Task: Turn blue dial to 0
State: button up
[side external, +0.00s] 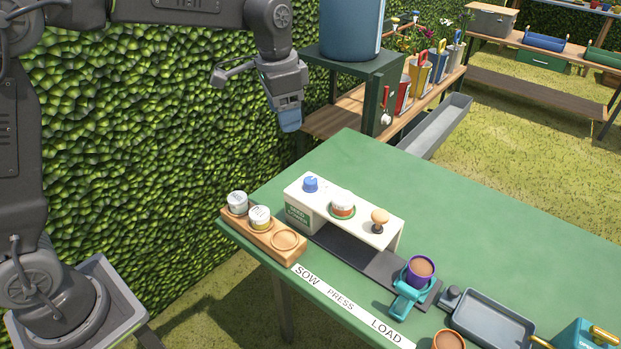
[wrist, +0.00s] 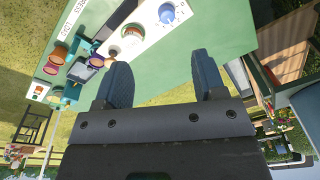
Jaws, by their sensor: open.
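The blue dial (side external: 310,184) sits on the left end of the top of the white seed press box (side external: 362,223). The dial also shows in the wrist view (wrist: 167,13), near the top edge, beyond my fingers. Its scale marks are too small to read, so I cannot tell its setting. My gripper (side external: 290,118) hangs above and behind the table, up and to the left of the box and apart from the dial. In the wrist view, my gripper (wrist: 163,75) has its two fingers spread with nothing between them.
A wooden rack (side external: 262,238) with two small tins stands left of the box. A round tin and a knob share the box top. A purple cup (side external: 420,268) in a teal holder and a grey tray (side external: 487,318) lie right. The table's back right is clear.

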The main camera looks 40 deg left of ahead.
jog(key=m+g, duration=0.1)
jog(key=m, duration=0.1)
send_near(310, 180)
notch_tip(310, 180, down, 10)
jog(key=shift+w+r, duration=0.15)
jog(key=shift+c, duration=0.4)
jog(key=c, duration=0.8)
jog(key=shift+n, duration=0.3)
jog(key=shift+c, duration=0.2)
